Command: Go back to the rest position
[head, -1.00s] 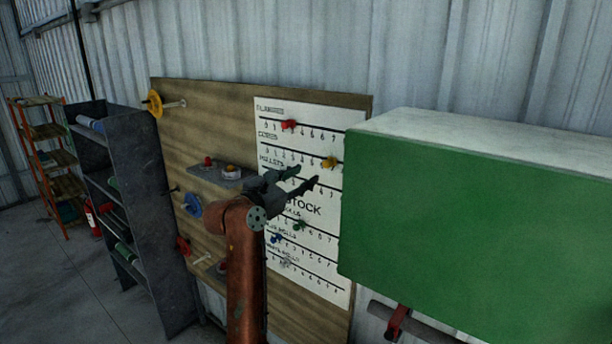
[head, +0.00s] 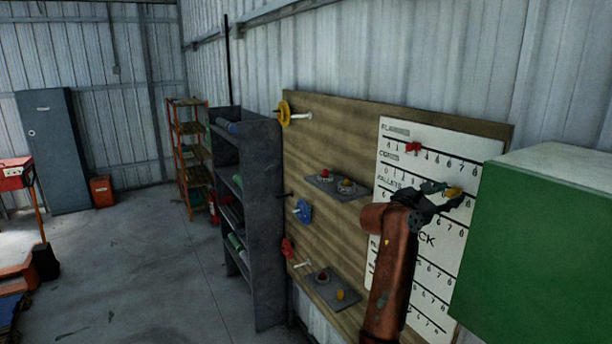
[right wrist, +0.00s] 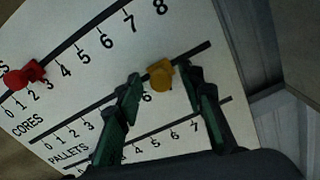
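My right gripper (head: 452,194) is in front of the white stock chart (head: 487,152) on the wooden board. In the right wrist view its two dark green fingers (right wrist: 165,80) stand apart. The yellow peg (right wrist: 161,74) on the cores line shows between the fingertips, with a gap to each finger. In the head view the yellow peg (head: 453,192) shows right at the fingertips. A red peg (head: 412,148) sits on the upper line of the chart, left of the gripper. My left gripper is not in view. My right arm hides the lower left part of the chart.
A green box-like cabinet (head: 545,250) juts out close to the right of my gripper. The wooden board (head: 335,130) carries small shelves and coloured knobs. A dark shelf rack (head: 262,220) stands left of it. The floor (head: 150,260) farther left is mostly open.

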